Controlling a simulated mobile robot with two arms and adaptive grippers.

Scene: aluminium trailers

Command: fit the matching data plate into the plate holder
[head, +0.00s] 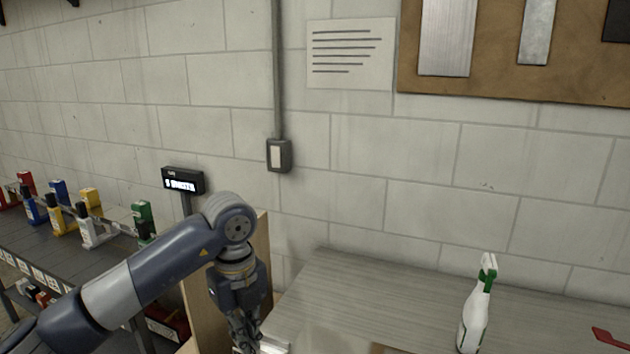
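My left arm comes in from the lower left, and its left gripper (244,340) points down at the bottom edge of the head view. Its fingertips are small and partly cut off, so I cannot tell whether they are open or hold something. A pale edge (273,347) shows just right of the fingers; I cannot tell what it belongs to. I cannot make out a data plate or a plate holder in this view. My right gripper is not in view.
A grey bench top (370,290) lies right of the gripper, mostly clear. A white spray bottle (474,318) with a green head stands on it, with a red item (610,338) farther right. A wooden panel (200,305) stands beside my arm. A small display (183,182) is behind.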

